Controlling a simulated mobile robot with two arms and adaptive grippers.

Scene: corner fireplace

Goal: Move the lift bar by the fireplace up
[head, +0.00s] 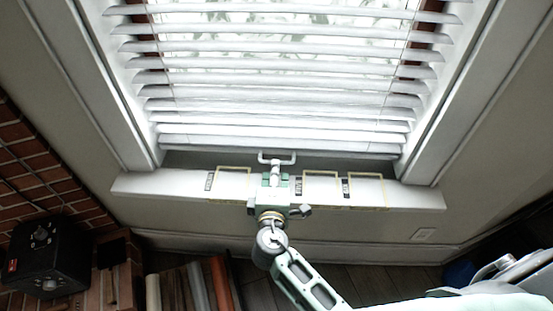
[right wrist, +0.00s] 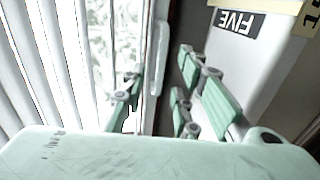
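The lift bar (head: 277,157) is a small white U-shaped handle at the middle of the lower edge of the window blind (head: 280,82). It appears in the right wrist view (right wrist: 158,58) as a pale upright bar. My right gripper (head: 275,174) reaches up over the sill to the bar from below. In the right wrist view its green-padded fingers (right wrist: 165,95) stand apart with a clear gap. The bar appears near the gap, beyond the fingertips; I cannot tell whether they touch it. My left gripper is not in view.
The white window sill (head: 412,196) carries yellow-outlined rectangles with dark labels, one reading FIVE (right wrist: 237,24). White window frame sides flank the blind. A brick fireplace (head: 32,165) and a black box (head: 45,255) stand at left, with several books (head: 190,288) below.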

